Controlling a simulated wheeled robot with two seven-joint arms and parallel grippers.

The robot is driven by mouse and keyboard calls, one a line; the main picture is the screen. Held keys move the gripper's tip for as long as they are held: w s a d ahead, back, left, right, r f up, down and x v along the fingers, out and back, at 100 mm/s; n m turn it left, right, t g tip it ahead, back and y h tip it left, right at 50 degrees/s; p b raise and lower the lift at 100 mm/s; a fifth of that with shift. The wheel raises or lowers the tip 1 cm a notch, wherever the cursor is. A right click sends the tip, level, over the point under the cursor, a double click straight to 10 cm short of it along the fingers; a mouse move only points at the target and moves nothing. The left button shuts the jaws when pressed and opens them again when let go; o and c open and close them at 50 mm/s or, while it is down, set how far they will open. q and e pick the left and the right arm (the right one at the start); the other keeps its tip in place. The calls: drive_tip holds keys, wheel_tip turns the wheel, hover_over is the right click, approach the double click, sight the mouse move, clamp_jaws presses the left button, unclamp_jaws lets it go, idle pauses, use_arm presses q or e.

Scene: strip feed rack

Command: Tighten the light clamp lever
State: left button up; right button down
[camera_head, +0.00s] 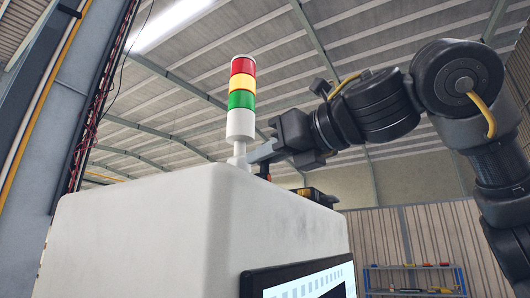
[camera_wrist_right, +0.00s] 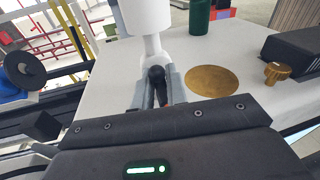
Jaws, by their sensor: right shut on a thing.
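A signal light (camera_head: 241,98) with red, yellow and green bands stands upright on a white post on top of a white cabinet. Its white lower part (camera_wrist_right: 146,16) also shows in the right wrist view. The clamp lever, with a black rounded knob (camera_wrist_right: 156,74), sits at the foot of the post. My right gripper (camera_wrist_right: 158,82) is shut on the lever, one grey finger on each side of the knob. In the head view my right gripper (camera_head: 260,152) reaches in from the right to the post's base; the lever is mostly hidden there. My left gripper is not in view.
The white cabinet top (camera_wrist_right: 225,62) carries a brass disc (camera_wrist_right: 212,80), a brass knob (camera_wrist_right: 276,72), a green cylinder (camera_wrist_right: 199,16) and a black box (camera_wrist_right: 294,50). A screen (camera_head: 300,281) is on the cabinet front. A shelf (camera_head: 414,279) stands far back.

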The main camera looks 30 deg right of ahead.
drive_tip(key=shift+w+d+f+m, duration=0.1)
drive_tip(key=shift+w+d+m, duration=0.1)
drive_tip(key=shift+m, duration=0.4)
drive_tip(key=c, duration=1.4)
unclamp_jaws()
drive_tip(key=shift+w, duration=0.2)
drive_tip(key=shift+c, duration=0.2)
drive_tip(key=shift+s, duration=0.1)
